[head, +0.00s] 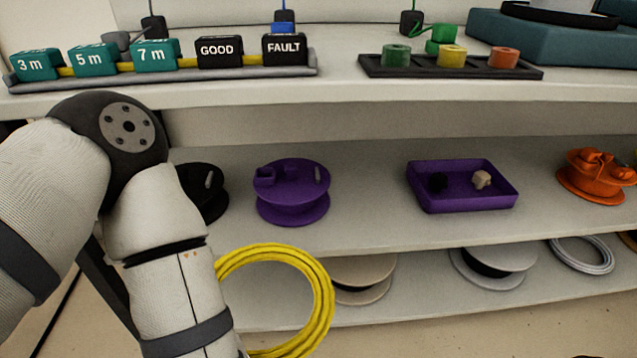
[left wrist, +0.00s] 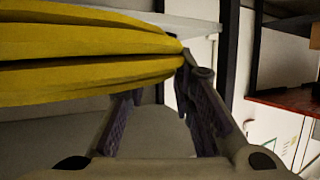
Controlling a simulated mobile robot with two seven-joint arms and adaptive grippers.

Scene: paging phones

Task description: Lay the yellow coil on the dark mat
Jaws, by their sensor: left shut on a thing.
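The yellow coil (head: 321,295) hangs in front of the lower shelf in the head view, just right of my left forearm, its lower part cut off by the frame edge. In the left wrist view the yellow coil (left wrist: 80,55) fills the upper left as thick, bundled strands. My left gripper (left wrist: 160,82) is shut on the coil, whose strands pass between its two fingers. In the head view this gripper is out of sight. My right gripper is in neither view. I cannot make out a dark mat in either view.
The middle shelf holds a purple spool (head: 291,205), a purple tray (head: 463,203) and an orange spool (head: 594,183). Spools and a grey coil (head: 582,256) lie on the lower shelf. Labelled blocks and a dark rack (head: 378,68) stand on the top surface.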

